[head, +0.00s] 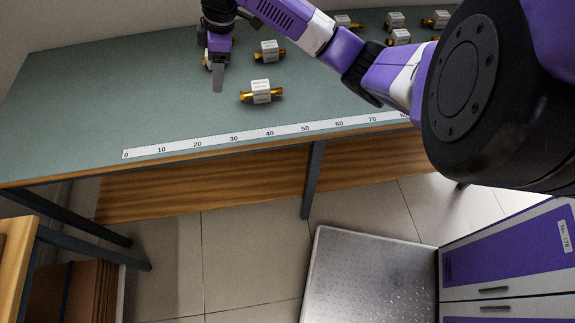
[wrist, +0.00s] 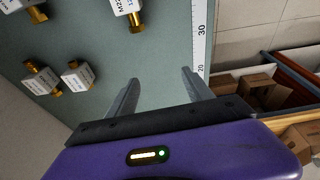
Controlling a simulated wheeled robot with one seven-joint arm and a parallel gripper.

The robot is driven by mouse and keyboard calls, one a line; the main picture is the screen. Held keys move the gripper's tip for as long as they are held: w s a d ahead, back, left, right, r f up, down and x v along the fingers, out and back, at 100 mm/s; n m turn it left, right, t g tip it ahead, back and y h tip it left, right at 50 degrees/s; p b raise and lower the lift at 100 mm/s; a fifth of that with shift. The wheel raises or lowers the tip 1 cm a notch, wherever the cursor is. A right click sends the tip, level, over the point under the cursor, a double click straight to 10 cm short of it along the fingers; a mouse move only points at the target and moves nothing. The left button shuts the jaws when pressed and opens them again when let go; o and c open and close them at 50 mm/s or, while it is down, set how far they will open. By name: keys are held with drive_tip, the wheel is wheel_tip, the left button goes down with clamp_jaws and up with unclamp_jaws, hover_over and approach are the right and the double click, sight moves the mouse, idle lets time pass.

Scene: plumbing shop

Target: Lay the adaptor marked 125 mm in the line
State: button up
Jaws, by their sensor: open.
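Several brass adaptors with white block labels lie on the green bench top (head: 120,90). One adaptor (head: 262,92) is nearest the ruler, another (head: 268,50) is behind it, and a third (head: 208,58) is partly hidden by my gripper. The markings are too small or cut off to read, so I cannot tell which is 125 mm. My gripper (head: 218,86) is above the bench, left of the nearest adaptor. In the wrist view my gripper (wrist: 157,82) is open with nothing between its fingers; adaptors (wrist: 77,76) (wrist: 40,80) (wrist: 125,8) lie to its left and above.
A white ruler strip (head: 270,133) runs along the bench's front edge; it also shows in the wrist view (wrist: 200,35). More adaptors (head: 395,20) stand at the back right, partly behind my arm. The bench's left part is clear. Cardboard boxes (wrist: 258,88) show beyond the edge.

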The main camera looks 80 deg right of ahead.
drive_tip(key=w+a+m+t+y, duration=0.1)
drive_tip(key=w+a+t, duration=0.3)
drive_tip(key=a, duration=0.5)
drive_tip(key=w+a+f+m+t+y, duration=0.1)
drive_tip(key=w+a+t, duration=0.1)
drive_tip(key=w+a, duration=0.5)
drive_tip(key=w+a+m+t+y, duration=0.1)
drive_tip(key=w+a+t+y, duration=0.15)
drive_tip(key=a, duration=0.85)
drive_tip(key=s+a+f+m+t+h, duration=0.2)
drive_tip(key=s+a+m, duration=0.1)
drive_tip(key=a, duration=0.4)
drive_tip(key=s+a+f+m+h, duration=0.1)
drive_tip(key=s+f+m+h, duration=0.1)
drive_tip(key=s, duration=0.7)
drive_tip(key=s+a+f+m+h, duration=0.1)
drive_tip(key=s+a+f, duration=0.1)
drive_tip(key=s, duration=0.7)
drive_tip(key=s+d+r+n+t, duration=0.1)
drive_tip(key=s+d+r+n, duration=0.1)
drive_tip(key=s, duration=0.7)
drive_tip(key=s+d+r+n+t, duration=0.1)
drive_tip(key=s+d+r+n, duration=0.1)
drive_tip(key=s+r, duration=0.3)
drive_tip(key=s+d, duration=0.1)
drive_tip(key=s, duration=0.2)
drive_tip(key=shift+s, duration=0.4)
